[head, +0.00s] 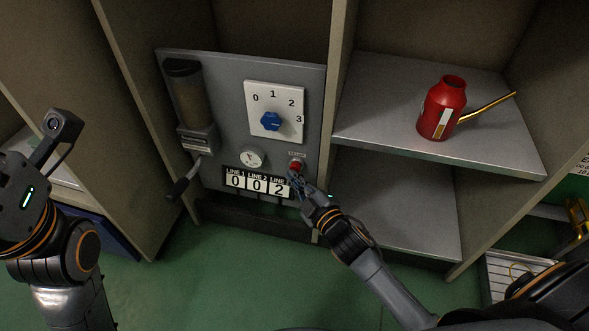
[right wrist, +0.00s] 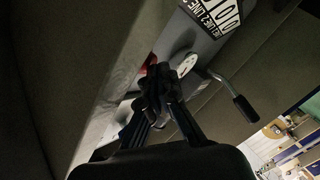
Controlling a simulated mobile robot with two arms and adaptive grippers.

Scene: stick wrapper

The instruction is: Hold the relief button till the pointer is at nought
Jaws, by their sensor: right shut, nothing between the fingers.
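The red relief button (head: 296,165) sits on the grey panel, right of the round white gauge (head: 251,159). The gauge has a dark pointer, but its reading is too small to tell. My right gripper (head: 295,178) is shut and empty, with its fingertips at the button's lower edge; I cannot tell whether they touch it. In the right wrist view, part of the red button (right wrist: 151,61) shows just beyond the closed fingers (right wrist: 157,82), which hide the rest. The gauge (right wrist: 185,67) is edge-on there. Only my left wrist shows at the left; its fingers are out of frame.
The panel carries a blue knob (head: 270,121) on a 0–3 dial plate, a hopper with a black-handled crank (head: 180,187), and number counters (head: 257,184) reading 0, 0, 2. A cabinet divider (head: 336,110) rises beside the panel.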

